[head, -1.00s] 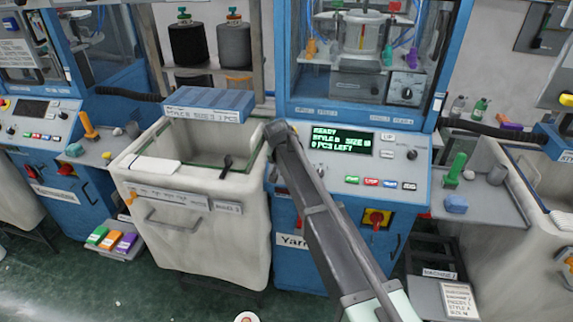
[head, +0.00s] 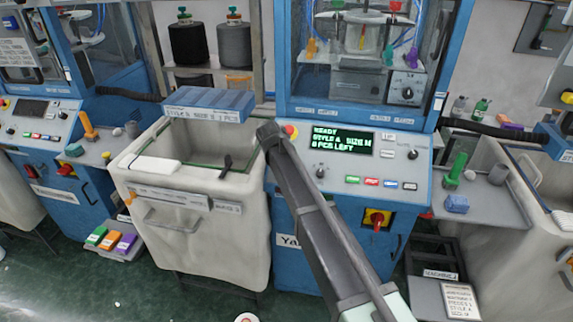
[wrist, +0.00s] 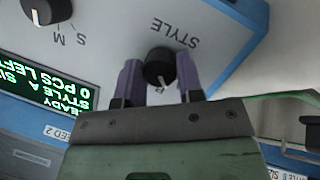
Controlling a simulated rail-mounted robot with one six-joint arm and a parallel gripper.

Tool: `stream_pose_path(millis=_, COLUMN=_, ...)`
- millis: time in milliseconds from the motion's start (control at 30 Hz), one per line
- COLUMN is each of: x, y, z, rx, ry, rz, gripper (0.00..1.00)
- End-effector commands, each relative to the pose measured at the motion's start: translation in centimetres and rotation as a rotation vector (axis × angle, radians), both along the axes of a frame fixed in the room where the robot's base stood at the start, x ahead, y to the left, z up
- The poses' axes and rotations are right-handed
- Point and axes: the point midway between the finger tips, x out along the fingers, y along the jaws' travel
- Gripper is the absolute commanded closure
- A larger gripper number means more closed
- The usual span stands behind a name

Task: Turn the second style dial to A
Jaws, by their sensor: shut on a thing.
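The style dial (wrist: 158,66) is a round black knob below the upside-down word STYLE in the wrist view. My gripper (wrist: 157,76) has its two purple fingers on either side of it, shut on it. A pale mark shows on the knob's side toward my gripper; the letter beside it is partly hidden. The machine's display (head: 340,142) reads READY, STYLE A, SIZE M, 0 PCS LEFT. In the head view, my arm hides the style dial and my fingers.
Another black dial (wrist: 46,9), marked S and M, is at the wrist view's upper left. A red stop button (head: 291,131) sits close to my arm. A pale bin (head: 190,235) stands left of the panel, and a side shelf (head: 485,208) holds small items at right.

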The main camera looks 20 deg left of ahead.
Motion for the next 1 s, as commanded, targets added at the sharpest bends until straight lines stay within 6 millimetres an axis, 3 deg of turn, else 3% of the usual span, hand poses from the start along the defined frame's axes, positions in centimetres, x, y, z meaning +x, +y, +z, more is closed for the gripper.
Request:
stream_pose_path(millis=400, x=-0.12, y=-0.01, z=-0.09, rx=-0.137, ry=-0.018, rz=0.172, gripper=0.89)
stream_pose_path(millis=967, x=-0.10, y=-0.02, z=-0.04, rx=-0.158, ry=-0.020, rz=0.199, gripper=0.89)
stream_pose_path(millis=1000, x=-0.10, y=-0.02, z=-0.04, rx=-0.158, ry=-0.020, rz=0.199, gripper=0.59)
